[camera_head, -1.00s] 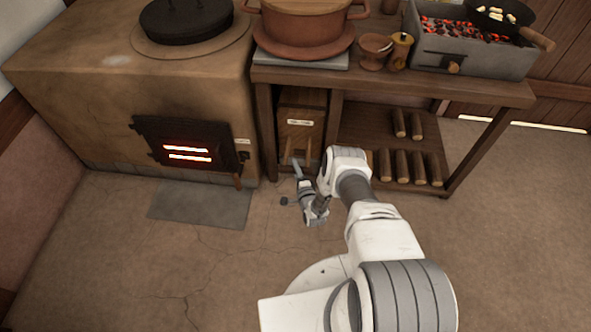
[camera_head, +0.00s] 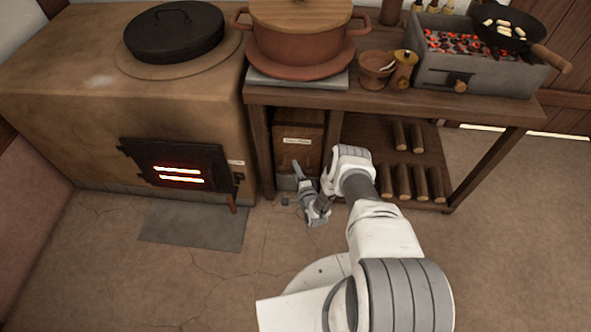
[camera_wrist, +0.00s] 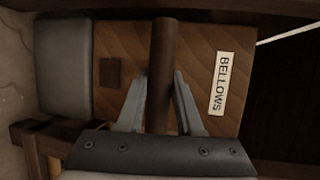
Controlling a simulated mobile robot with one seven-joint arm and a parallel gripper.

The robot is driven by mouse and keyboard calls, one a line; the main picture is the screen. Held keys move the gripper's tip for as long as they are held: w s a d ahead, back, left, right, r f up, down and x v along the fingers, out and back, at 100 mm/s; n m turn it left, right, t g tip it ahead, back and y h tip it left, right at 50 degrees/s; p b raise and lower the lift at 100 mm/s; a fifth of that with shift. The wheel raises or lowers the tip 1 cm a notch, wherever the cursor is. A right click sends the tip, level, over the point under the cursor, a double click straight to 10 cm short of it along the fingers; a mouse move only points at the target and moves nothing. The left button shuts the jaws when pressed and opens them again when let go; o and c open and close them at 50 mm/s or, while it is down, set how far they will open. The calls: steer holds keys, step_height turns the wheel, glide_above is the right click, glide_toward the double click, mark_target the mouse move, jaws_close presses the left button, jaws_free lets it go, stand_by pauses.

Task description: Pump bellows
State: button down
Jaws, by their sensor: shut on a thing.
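The bellows (camera_head: 300,128) is a wooden box with a pale label, standing under the table just right of the stove. In the wrist view its wooden face (camera_wrist: 205,45) fills the middle, with a label reading BELLOWS and a grey part at the left. A dark round handle (camera_wrist: 163,45) crosses that face. My gripper (camera_head: 298,172) is low in front of the bellows. In the wrist view its fingers (camera_wrist: 160,85) lie on both sides of the handle, shut on it. In the head view the grip is too small to make out.
The clay stove (camera_head: 80,110) with a glowing fire door (camera_head: 180,165) stands at the left. The table (camera_head: 400,108) above carries a pot (camera_head: 300,40), cups and a charcoal grill (camera_head: 470,75). Logs (camera_head: 405,180) lie on the lower shelf.

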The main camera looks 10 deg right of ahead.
steer(key=shift+w+d, duration=0.1)
steer(key=shift+w, duration=0.35)
steer(key=c, duration=0.6)
jaws_free()
steer(key=shift+s, duration=0.1)
steer(key=shift+s, duration=0.1)
